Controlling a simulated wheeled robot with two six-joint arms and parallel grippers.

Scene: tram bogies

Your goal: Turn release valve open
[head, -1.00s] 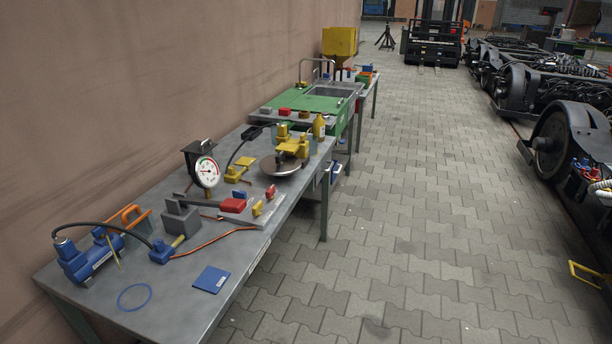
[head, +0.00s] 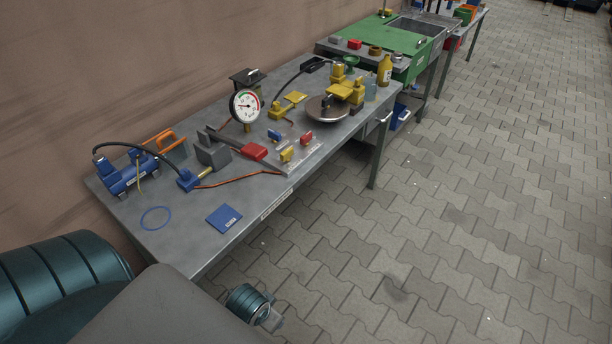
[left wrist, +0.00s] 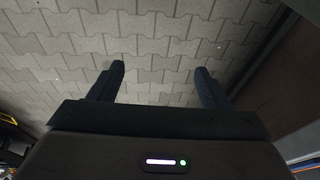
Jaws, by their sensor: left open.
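The blue hand pump (head: 122,180) lies at the near left end of the grey workbench (head: 190,238). A black hose (head: 140,146) runs from it to a small blue cylinder (head: 187,181). A dial gauge (head: 245,106) with a red and green scale stands behind the middle of the bench. A release valve is too small to make out. My left gripper (left wrist: 160,72) is open and empty in the left wrist view, its two fingers apart over the paved floor. In the head view my left arm shows at the bottom left, away from the pump. My right gripper is out of view.
A blue ring (head: 155,218) and a blue card (head: 224,218) lie on the bench front. An orange cable, red and yellow blocks, and a yellow tool on a round plate (head: 318,113) lie farther along. A green-topped bench (head: 390,38) stands beyond. Paved floor is open at right.

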